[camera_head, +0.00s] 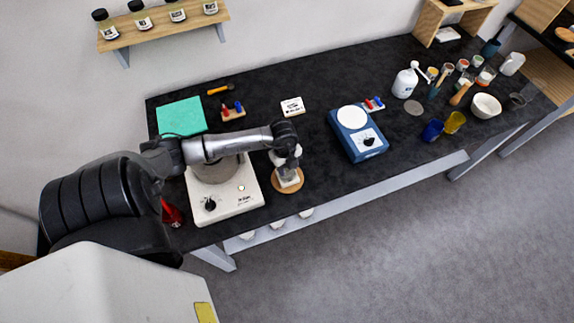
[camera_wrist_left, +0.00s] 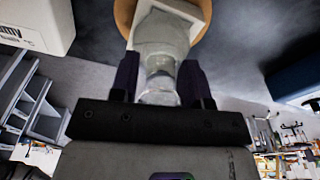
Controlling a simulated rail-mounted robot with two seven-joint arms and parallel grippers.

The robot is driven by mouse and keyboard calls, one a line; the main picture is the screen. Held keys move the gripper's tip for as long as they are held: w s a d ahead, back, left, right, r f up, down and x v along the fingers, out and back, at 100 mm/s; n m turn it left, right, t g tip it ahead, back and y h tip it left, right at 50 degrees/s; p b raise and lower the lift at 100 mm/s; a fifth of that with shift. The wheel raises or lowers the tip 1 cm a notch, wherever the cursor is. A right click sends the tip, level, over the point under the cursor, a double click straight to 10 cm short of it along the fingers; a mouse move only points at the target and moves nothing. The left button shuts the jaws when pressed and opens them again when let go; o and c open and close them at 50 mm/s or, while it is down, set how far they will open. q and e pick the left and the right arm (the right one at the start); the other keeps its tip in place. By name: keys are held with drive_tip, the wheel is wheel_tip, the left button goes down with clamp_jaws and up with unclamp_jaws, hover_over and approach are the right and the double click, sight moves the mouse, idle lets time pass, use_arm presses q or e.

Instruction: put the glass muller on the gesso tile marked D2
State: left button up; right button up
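The glass muller (camera_wrist_left: 160,45) is a clear, greyish piece with a wide foot and a knob. In the left wrist view its knob fills the space between the dark fingers of my left gripper (camera_wrist_left: 160,88). In the head view my left gripper (camera_head: 287,160) points down over a white tile (camera_head: 291,183) on a round wooden board. The tile (camera_wrist_left: 202,18) and board show behind the muller's foot in the wrist view. I cannot tell whether foot and tile touch. This tile's marking is hidden. Another white tile (camera_head: 292,106) lies further back; its dark marking is unreadable. My right gripper is out of view.
A white hotplate-like device (camera_head: 228,206) stands left of the board, beneath my left arm. A blue device (camera_head: 358,140) with a white round top stands to the right. A green mat (camera_head: 181,117) lies back left. Bottles, cups and a bowl (camera_head: 486,106) crowd the right end.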

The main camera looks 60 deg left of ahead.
use_arm(q)
drive_tip(key=o, duration=0.3)
drive_tip(key=shift+o, duration=0.2)
